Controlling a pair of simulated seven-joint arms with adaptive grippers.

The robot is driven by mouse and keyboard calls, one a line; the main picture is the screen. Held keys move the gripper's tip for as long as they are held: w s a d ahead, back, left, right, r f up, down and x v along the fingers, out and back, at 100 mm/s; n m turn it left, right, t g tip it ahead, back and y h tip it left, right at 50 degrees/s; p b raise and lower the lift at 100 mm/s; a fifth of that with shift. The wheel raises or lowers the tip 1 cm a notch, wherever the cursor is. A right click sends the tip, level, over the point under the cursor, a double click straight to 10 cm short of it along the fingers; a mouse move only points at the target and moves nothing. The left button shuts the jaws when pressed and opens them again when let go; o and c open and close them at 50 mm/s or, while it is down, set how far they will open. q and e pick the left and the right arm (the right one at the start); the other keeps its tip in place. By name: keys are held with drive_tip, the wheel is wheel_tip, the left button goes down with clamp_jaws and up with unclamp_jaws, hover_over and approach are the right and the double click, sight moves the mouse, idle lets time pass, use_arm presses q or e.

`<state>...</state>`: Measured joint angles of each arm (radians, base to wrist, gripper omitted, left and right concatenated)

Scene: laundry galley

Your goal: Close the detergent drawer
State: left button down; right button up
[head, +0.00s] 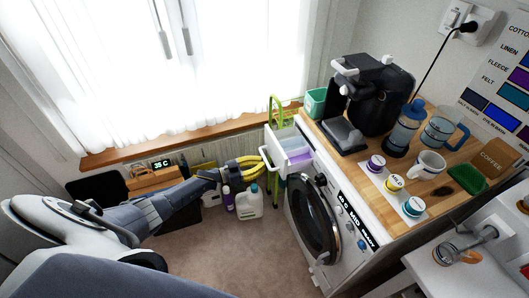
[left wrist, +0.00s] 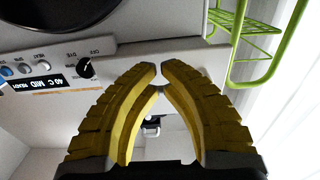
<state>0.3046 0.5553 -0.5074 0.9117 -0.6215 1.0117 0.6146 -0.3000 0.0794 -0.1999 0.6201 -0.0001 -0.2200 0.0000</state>
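The detergent drawer (head: 292,147) is a white open-topped tray with a lilac inside, pulled out from the upper left of the white washing machine (head: 335,212). My left gripper (head: 262,163) has yellow ribbed fingers and is just in front of the drawer's outer end, at its left. In the left wrist view the curved fingers (left wrist: 158,68) come together at their tips with nothing visible held between them. A small white and dark fitting (left wrist: 152,124) shows behind them. Whether the fingers touch the drawer I cannot tell. My right gripper is not in view.
A green wire rack (head: 274,115) stands beside the drawer; it also shows in the left wrist view (left wrist: 258,40). Detergent bottles (head: 249,202) stand on the floor below my gripper. The wooden counter (head: 365,182) holds a coffee machine (head: 372,95), mugs and pods.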

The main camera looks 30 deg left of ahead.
sight(273, 160)
use_arm(q)
drive_tip(key=shift+x, duration=1.1)
drive_tip(key=x, duration=0.7)
idle(0.5)
drive_tip(key=shift+w+d, duration=0.1)
drive_tip(key=shift+d, duration=0.05)
idle(0.3)
drive_tip(key=shift+v, duration=3.2)
